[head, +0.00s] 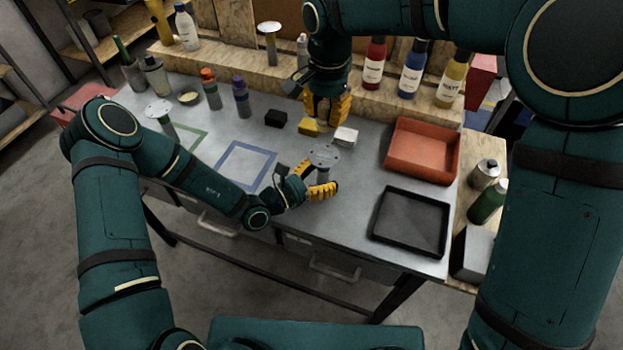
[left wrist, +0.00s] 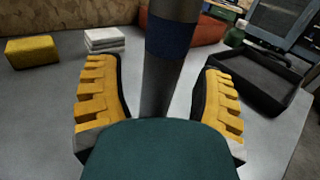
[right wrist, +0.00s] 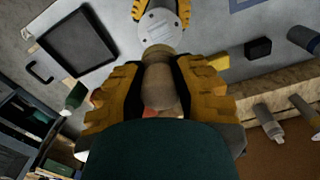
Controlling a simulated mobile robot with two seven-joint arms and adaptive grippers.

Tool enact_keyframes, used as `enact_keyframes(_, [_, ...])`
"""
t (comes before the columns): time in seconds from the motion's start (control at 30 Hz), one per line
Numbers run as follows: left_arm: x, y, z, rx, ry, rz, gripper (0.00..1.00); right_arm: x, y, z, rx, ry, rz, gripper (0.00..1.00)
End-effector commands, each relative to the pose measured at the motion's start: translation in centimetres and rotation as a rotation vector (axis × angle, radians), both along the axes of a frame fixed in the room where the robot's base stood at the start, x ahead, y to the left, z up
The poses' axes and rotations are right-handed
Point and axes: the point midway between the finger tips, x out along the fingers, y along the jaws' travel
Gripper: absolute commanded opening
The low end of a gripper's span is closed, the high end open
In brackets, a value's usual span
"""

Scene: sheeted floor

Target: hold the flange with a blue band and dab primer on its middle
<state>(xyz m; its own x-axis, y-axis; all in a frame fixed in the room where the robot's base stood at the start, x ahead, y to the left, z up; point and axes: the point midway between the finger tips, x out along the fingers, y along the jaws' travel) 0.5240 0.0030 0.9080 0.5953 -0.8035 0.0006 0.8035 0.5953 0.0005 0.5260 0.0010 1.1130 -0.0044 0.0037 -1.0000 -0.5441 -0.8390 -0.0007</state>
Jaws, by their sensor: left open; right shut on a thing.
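The flange has a pale round disc (head: 324,154) on an upright grey post, and the left wrist view shows a dark blue band (left wrist: 172,38) around that post. My left gripper (head: 314,180) is open with its yellow fingers on either side of the post; gaps show on both sides. In the right wrist view the flange's disc (right wrist: 160,27) faces up, with small holes. My right gripper (head: 327,108) is above and behind the flange, pointing down.
An orange tray (head: 389,165) and a black tray (head: 376,236) are at right. Blue (head: 221,179) and green square outlines are at left. Another flange (head: 158,108) stands beyond my left arm. Bottles line the back.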

Motion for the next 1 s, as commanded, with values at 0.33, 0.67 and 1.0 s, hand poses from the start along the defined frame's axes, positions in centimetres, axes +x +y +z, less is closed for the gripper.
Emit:
enact_keyframes(0.33, [0.22,-0.31,0.02,0.000,0.000,0.000,0.68,0.01,-0.01,0.00,0.000,0.000,0.000,0.00])
enact_keyframes(0.67, [0.22,-0.31,0.06,-0.001,-0.001,0.000,0.43,0.01,-0.01,0.00,0.000,0.000,0.000,0.00])
enact_keyframes(1.0, [0.20,-0.27,-0.01,0.001,0.001,0.000,0.64,0.00,-0.01,0.00,0.000,0.000,0.000,0.00])
